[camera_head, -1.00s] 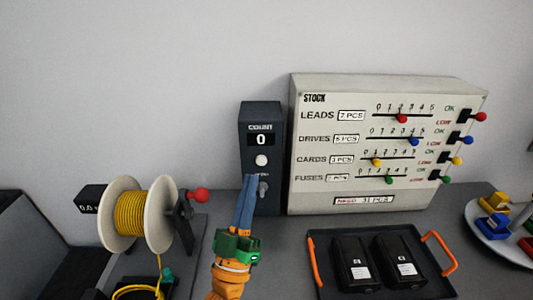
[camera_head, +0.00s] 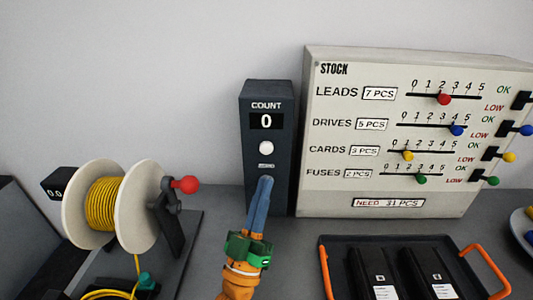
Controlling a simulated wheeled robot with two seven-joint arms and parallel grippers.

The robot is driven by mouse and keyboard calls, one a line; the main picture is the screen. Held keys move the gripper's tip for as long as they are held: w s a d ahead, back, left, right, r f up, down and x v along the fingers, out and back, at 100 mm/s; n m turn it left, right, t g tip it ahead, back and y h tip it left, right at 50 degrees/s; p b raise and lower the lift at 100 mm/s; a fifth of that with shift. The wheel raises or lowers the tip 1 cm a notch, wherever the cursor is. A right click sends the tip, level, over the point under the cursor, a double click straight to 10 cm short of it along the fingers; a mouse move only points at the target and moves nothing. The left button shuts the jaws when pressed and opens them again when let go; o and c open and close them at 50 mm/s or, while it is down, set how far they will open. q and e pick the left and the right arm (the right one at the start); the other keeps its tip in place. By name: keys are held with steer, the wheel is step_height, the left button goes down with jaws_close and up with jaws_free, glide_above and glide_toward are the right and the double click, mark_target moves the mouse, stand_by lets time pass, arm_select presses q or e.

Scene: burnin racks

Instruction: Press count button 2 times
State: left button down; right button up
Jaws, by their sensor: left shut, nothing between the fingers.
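The dark count box (camera_head: 284,190) stands upright against the wall, left of the stock board. Its display (camera_head: 267,121) under the word COUNT reads 0. The round white count button (camera_head: 266,148) is below the display and fully visible. My left gripper (camera_head: 265,181) is shut and empty, its blue fingers together and pointing up at the box. Its tips appear just below the button and a small label, over the box's lower front. I cannot tell whether they touch the box. The lower switch seen earlier is hidden behind the fingers. My right gripper is not in view.
The stock board (camera_head: 393,190) with coloured sliders and levers stands right of the box. A dark tray (camera_head: 345,243) with orange handles holds black packs in front of it. A yellow cable spool (camera_head: 103,204) with a red-knobbed crank (camera_head: 185,185) stands at left.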

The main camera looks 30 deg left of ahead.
mark_target(266, 148)
arm_select(q)
steer(key=w+a+b, duration=0.3)
steer(key=w, duration=0.5)
steer(key=shift+a, duration=0.4)
steer(key=shift+b, duration=0.3)
stand_by(1.4)
steer(key=shift+w+a, duration=0.2)
steer(key=shift+w, duration=0.15)
steer(key=shift+w+a+b, duration=0.2)
steer(key=shift+w+b, duration=0.2)
steer(key=shift+b, duration=0.1)
stand_by(0.6)
steer(key=shift+s+r, duration=0.1)
steer(key=shift+s+d+p, duration=0.4)
steer(key=shift+s+p, duration=0.15)
steer(key=shift+s, duration=0.15)
